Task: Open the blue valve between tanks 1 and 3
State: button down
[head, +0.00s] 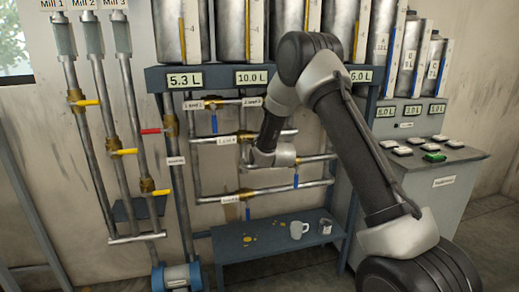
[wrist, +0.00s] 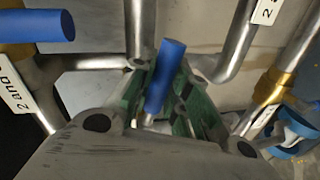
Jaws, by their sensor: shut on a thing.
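In the wrist view, a blue valve handle (wrist: 166,72) stands between the green-padded fingers of my gripper (wrist: 162,98), which is shut on it. In the head view, the gripper end of my arm reaches the pipes below the tanks, and my arm hides the gripped handle. A brass valve (head: 245,136) with a small label (head: 227,140) sits just left of my wrist; the label is too small to read surely. Whether the gripped handle lies along or across its pipe, I cannot tell.
Other blue handles hang at the upper left (head: 214,123), right (head: 296,181) and bottom (head: 248,213) of the pipework; another blue handle (wrist: 40,25) is close in the wrist view. A low shelf (head: 230,243) holds a mug (head: 298,229). A button console (head: 440,150) stands right.

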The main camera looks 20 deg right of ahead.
jog(key=shift+r+n+h, duration=0.3)
jog(key=shift+r+n, duration=0.4)
jog(key=shift+n, duration=0.3)
jog(key=c, duration=1.3)
grip_release()
jog(key=shift+r, duration=0.1)
jog(key=shift+c, duration=0.2)
jog(key=s+r, duration=0.2)
jog(key=s, duration=0.9)
jog(key=shift+s+r, duration=0.15)
jog(key=shift+s, duration=0.25)
